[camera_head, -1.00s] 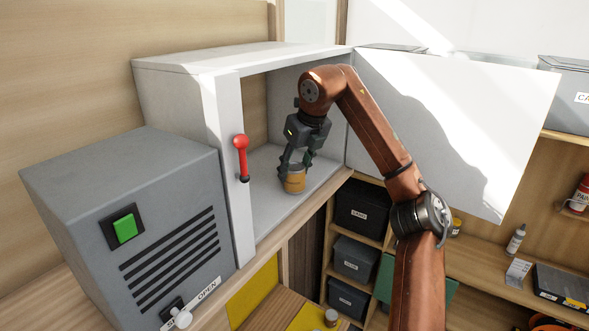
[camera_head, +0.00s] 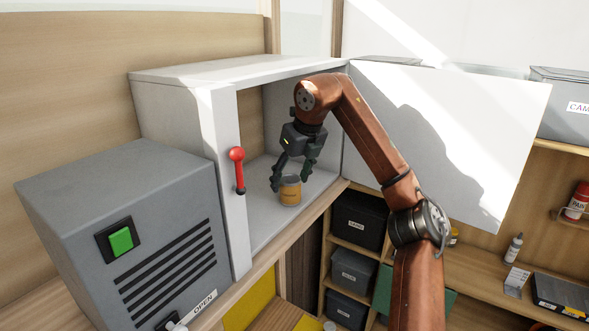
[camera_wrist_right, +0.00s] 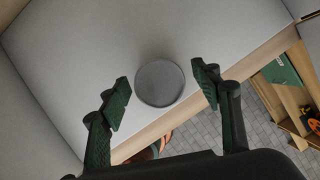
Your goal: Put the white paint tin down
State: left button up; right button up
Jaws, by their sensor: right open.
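A small paint tin (camera_head: 290,193) with an orange-yellow label stands upright on the floor of the open white cabinet (camera_head: 222,180); its label does not look white. In the right wrist view its round grey lid (camera_wrist_right: 159,83) lies between the fingers. My right gripper (camera_head: 291,177) is open just above the tin, with one finger on each side. In the right wrist view there is a gap between each finger and the lid. My left gripper is not in view.
The cabinet door (camera_head: 450,140) stands open to the right, behind my right arm. A red-knobbed lever (camera_head: 237,168) is on the cabinet's front post. A grey box with a green button (camera_head: 121,241) stands at the left. Shelves with dark bins (camera_head: 358,219) are below right.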

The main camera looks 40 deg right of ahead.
jog(key=shift+v, duration=3.35)
